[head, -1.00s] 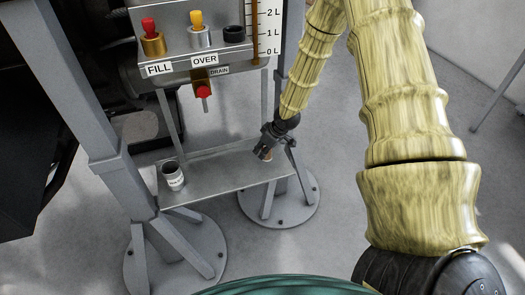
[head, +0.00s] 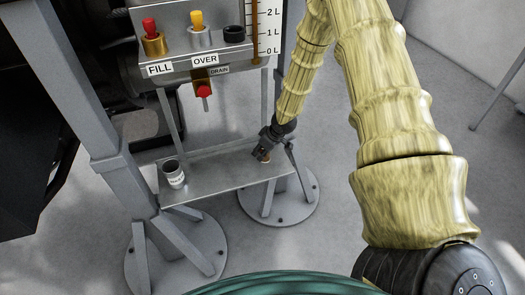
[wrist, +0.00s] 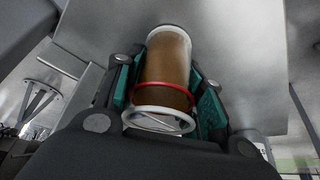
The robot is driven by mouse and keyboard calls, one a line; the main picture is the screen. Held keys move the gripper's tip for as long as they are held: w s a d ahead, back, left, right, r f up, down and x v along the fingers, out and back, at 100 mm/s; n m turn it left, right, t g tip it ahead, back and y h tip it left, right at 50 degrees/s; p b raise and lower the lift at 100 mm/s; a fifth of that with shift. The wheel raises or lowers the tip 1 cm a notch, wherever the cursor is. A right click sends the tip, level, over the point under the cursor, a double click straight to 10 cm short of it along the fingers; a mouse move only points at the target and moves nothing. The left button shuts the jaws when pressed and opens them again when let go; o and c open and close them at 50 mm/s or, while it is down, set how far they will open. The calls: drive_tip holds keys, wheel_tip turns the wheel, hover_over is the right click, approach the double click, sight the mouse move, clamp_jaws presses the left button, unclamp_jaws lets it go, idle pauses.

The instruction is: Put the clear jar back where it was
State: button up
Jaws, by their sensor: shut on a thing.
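The clear jar (wrist: 166,70) is filled with something brown and has a red ring around it. It sits between the teal-padded fingers of my gripper (wrist: 168,95) in the wrist view. In the head view my gripper (head: 263,151) is at the right end of the metal shelf (head: 222,178), and only a small brownish bit of the jar (head: 266,159) shows below it. My gripper is shut on the jar. The jar is at or just above the shelf; I cannot tell whether its base touches.
Above the shelf is a panel with FILL, OVER and DRAIN labels and a red drain valve (head: 204,91). Shelf legs stand on round floor plates (head: 280,208). The shelf's middle is clear.

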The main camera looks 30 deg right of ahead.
drive_tip(key=shift+f, duration=0.15)
drive_tip(key=o, duration=1.3)
drive_tip(key=shift+v, duration=6.1)
drive_tip(key=s+a+f+m+g, duration=0.1)
drive_tip(key=s+a+f, duration=0.65)
drive_tip(key=a, duration=0.25)
drive_tip(key=s+a+f+m+g, duration=0.1)
drive_tip(key=s+a+f, duration=0.2)
drive_tip(key=s, duration=0.6)
drive_tip(key=s+a+f+m+g+h, duration=0.1)
drive_tip(key=s+a+f, duration=0.3)
drive_tip(key=s, duration=0.6)
drive_tip(key=s+a+f+m+g, duration=0.1)
drive_tip(key=s+a+f, duration=0.3)
drive_tip(key=s, duration=0.5)
drive_tip(key=shift+s+a+f+g+h, duration=0.2)
drive_tip(key=shift+f+g+h, duration=0.1)
drive_tip(key=shift+f, duration=0.25)
drive_tip(key=shift+w, duration=0.1)
